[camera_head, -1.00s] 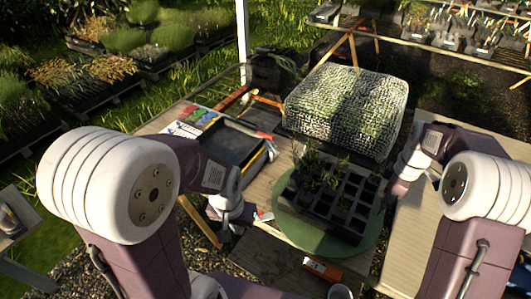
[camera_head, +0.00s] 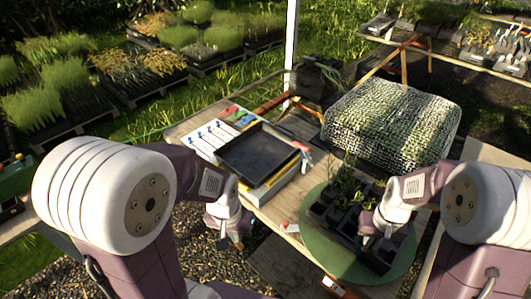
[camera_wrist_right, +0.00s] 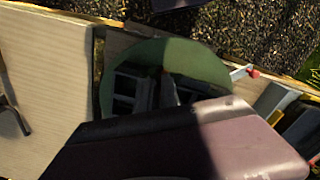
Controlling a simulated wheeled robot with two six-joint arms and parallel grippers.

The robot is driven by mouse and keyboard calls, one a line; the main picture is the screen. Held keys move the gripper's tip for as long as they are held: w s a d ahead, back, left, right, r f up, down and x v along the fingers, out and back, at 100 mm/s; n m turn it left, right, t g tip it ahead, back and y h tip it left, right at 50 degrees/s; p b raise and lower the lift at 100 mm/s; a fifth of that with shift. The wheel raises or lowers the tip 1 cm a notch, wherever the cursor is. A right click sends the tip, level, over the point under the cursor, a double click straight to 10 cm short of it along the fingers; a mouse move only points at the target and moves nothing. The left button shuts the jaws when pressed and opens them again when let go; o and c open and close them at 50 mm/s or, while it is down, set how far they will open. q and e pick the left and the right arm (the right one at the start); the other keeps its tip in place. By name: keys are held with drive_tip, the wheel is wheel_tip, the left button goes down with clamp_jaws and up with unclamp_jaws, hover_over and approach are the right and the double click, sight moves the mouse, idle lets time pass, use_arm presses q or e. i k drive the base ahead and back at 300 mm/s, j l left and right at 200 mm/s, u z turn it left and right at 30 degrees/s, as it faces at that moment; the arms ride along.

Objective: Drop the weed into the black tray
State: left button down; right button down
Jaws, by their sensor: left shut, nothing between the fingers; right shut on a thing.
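The black tray (camera_head: 258,152) is a shallow, flat, empty-looking tray left of centre on the wooden table. My right gripper (camera_head: 366,236) is low over the front part of the dark cell tray (camera_head: 345,232), which holds green seedlings (camera_head: 348,185). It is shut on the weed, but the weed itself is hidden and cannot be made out. In the right wrist view my arm's purple casing covers much of the cell tray (camera_wrist_right: 125,88). My left gripper (camera_head: 228,242) is shut and empty, in front of the black tray and left of the cell tray.
The cell tray stands on a round green mat (camera_head: 318,240). A netted cover (camera_head: 392,120) stands behind it. A white board with coloured labels (camera_head: 213,138) lies left of the black tray. A red-tipped tool (camera_head: 300,147) is at the tray's right edge.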

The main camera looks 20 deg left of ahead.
sight(263, 155)
drive_tip(key=i+u, duration=0.1)
drive_tip(key=u, duration=0.5)
drive_tip(key=i+j+u, duration=0.4)
drive_tip(key=i, duration=0.35)
drive_tip(key=i+j+u, duration=0.2)
drive_tip(key=i, duration=0.2)
